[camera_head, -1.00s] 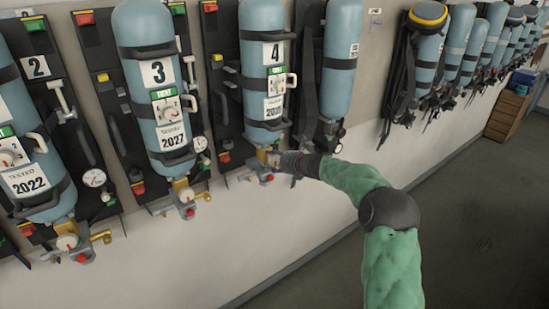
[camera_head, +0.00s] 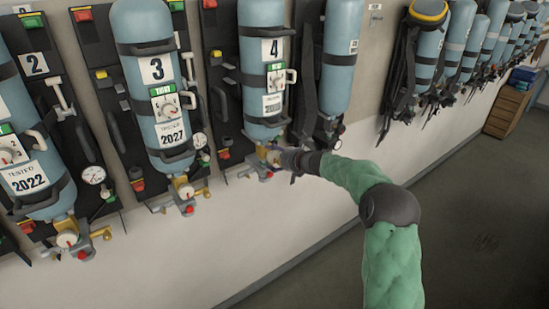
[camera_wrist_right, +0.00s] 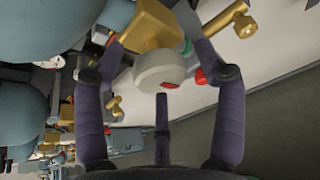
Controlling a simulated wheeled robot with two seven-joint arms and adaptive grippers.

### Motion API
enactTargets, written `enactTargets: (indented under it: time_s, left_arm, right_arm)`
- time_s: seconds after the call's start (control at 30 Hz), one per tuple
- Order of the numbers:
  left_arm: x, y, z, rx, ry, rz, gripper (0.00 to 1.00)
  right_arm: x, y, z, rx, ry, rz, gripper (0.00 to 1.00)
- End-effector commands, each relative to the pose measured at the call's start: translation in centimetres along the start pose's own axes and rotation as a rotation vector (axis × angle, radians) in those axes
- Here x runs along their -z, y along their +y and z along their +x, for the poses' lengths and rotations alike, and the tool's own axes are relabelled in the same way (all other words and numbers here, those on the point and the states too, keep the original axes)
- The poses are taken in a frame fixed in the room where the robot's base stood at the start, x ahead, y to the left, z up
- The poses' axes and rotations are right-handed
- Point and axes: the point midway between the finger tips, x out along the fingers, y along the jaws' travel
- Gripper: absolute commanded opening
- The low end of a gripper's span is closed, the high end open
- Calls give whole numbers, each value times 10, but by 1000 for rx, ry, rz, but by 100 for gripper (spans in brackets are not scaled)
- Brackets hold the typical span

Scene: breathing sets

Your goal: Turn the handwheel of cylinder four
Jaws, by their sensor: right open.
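Cylinder four (camera_head: 261,100) is blue-grey, marked "4", and hangs upright on a dark backplate on the wall in the head view. A brass valve (camera_wrist_right: 150,25) is at its lower end. The round pale grey handwheel (camera_wrist_right: 158,72), with a red spot, fills the middle of the right wrist view. My right gripper (camera_head: 279,155) is at this valve. The wrist view shows my right gripper's fingers (camera_wrist_right: 158,60) open, spread either side of the handwheel, with a third finger below. I cannot tell whether they touch it. My left gripper is not in view.
Cylinder three (camera_head: 155,100) hangs to the left, its valve (camera_head: 183,190) sticking out below. Another cylinder (camera_head: 342,70) is close on the right. More sets line the wall beyond. A wooden drawer unit (camera_head: 508,108) stands far right. The floor (camera_head: 470,230) is clear.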

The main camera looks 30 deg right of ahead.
Motion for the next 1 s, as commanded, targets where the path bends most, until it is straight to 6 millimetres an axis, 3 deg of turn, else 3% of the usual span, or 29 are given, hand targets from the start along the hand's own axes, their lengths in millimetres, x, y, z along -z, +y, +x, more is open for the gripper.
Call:
enactTargets:
  time_s: [0.17, 0.6, 0.8, 1.0]
  left_arm:
    - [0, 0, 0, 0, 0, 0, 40]
    - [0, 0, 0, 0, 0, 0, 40]
    - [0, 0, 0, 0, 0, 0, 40]
    - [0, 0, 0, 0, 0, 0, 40]
  right_arm:
    - [-1, -1, -22, 3, -2, 0, 71]
    - [0, -2, -100, 3, -1, 0, 71]
    - [0, -1, -115, 2, -1, 1, 71]
    - [0, -1, -117, 1, -1, 1, 71]
